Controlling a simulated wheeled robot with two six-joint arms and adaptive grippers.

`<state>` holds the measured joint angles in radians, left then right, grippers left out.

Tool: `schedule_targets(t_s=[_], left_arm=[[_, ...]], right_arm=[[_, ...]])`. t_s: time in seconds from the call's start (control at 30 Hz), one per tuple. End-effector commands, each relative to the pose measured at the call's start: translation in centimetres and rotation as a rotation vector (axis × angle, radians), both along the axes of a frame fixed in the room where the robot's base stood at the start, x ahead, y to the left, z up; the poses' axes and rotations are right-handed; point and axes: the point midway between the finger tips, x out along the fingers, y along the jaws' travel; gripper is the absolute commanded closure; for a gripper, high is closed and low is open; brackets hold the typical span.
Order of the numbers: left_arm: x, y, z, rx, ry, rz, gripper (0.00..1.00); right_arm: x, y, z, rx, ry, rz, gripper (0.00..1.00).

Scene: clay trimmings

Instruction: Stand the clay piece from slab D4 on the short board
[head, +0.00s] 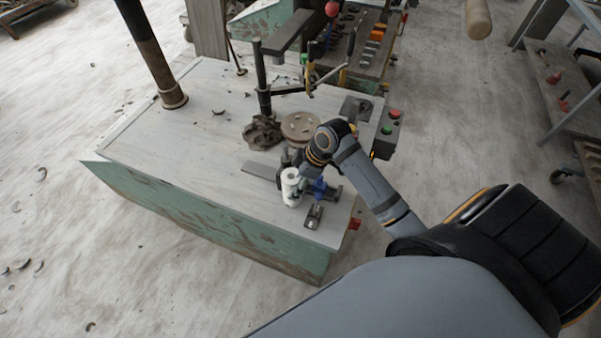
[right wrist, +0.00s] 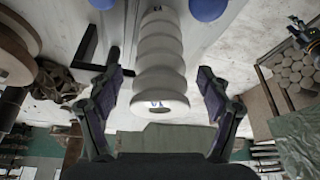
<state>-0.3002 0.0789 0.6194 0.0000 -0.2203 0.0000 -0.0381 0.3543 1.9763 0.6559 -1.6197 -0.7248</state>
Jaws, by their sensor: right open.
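A white ribbed clay-like piece (right wrist: 160,65), like a stack of rounded discs, shows in the right wrist view with a small dark mark on its near end, too small to read surely. My right gripper (right wrist: 158,62) is open, with one finger on each side of it and visible gaps. In the head view the gripper (head: 291,158) is partly hidden by my own wrist, just behind a white upright cylinder (head: 291,188) that seems to be the same piece. A thin grey flat strip (head: 258,170), perhaps the short board, lies left of it. My left gripper is out of view.
Blue items (head: 318,187) and a small metal fixture (head: 314,215) crowd the bench corner. A round disc (head: 300,127), a brown lump (head: 262,132) and a dark post (head: 262,80) stand behind. The bench's left part (head: 180,140) is mostly clear.

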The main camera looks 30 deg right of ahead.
Motion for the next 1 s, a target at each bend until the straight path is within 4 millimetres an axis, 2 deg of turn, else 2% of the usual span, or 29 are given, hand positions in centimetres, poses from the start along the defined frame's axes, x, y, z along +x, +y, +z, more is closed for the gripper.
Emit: schedule_targets(t_s=[0.3, 0.5, 0.73, 1.0], left_arm=[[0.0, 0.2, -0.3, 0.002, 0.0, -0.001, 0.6], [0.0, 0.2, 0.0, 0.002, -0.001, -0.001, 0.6], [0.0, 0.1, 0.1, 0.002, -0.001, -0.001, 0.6], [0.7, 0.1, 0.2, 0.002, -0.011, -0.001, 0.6]], right_arm=[[-1.7, -2.4, 6.6, -0.012, -0.001, 0.004, 0.22], [-2.3, -3.3, 9.4, -0.008, 0.0, 0.001, 0.22], [-2.7, -3.6, 10.5, -0.001, 0.002, 0.0, 0.22], [-2.8, -3.4, 10.2, 0.0, 0.002, -0.009, 0.22]])
